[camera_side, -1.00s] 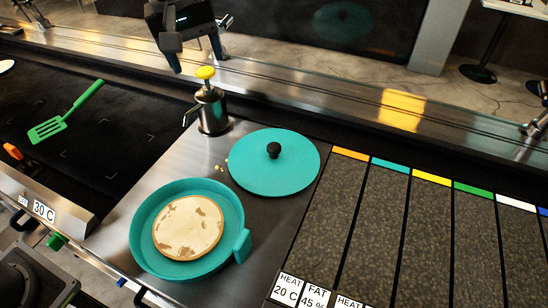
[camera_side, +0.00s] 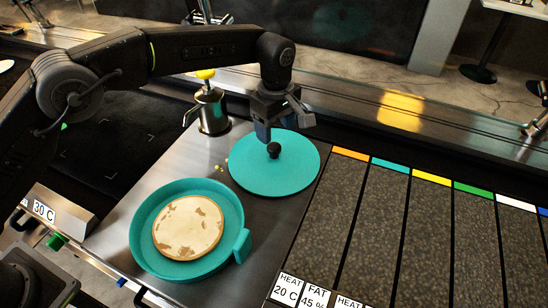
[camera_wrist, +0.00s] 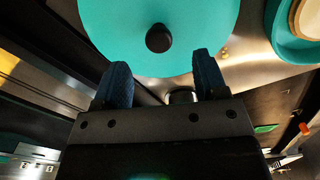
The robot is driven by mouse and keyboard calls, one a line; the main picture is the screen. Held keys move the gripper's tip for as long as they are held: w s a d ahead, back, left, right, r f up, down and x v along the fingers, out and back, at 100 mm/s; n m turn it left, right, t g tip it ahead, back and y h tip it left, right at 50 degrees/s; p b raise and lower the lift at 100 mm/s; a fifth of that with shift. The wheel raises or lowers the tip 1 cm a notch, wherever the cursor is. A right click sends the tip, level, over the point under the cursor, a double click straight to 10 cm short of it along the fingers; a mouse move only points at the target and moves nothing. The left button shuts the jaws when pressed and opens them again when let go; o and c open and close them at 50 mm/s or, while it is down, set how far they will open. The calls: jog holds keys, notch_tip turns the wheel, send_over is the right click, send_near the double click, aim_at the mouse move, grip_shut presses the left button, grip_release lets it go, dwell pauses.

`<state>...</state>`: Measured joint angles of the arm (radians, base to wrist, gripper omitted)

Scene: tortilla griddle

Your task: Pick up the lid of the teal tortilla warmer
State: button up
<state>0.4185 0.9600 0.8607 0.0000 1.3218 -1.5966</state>
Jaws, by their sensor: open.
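The teal lid (camera_side: 262,178) lies flat on the steel counter, with a black knob (camera_side: 274,150) at its middle. The teal warmer base (camera_side: 140,238) stands open at the front left of the lid, with a browned tortilla (camera_side: 188,228) inside. My gripper (camera_side: 280,136) is open and empty, just above and behind the knob. In the wrist view the lid (camera_wrist: 125,22) and knob (camera_wrist: 159,38) lie ahead of my two blue fingertips (camera_wrist: 160,72), with the knob roughly centred between them and apart from both.
A steel pump bottle with a yellow top (camera_side: 212,112) stands behind and left of the lid. A row of dark compartments with coloured tabs (camera_side: 430,230) lies to the right. The dark griddle (camera_side: 100,150) is at the left, partly behind my arm.

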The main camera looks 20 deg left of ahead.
aim_at(274, 146)
jog(key=f, duration=0.7)
jog(key=shift+w+a+f, duration=0.15)
jog(key=shift+w+a, duration=0.15)
jog(key=c, duration=1.1)
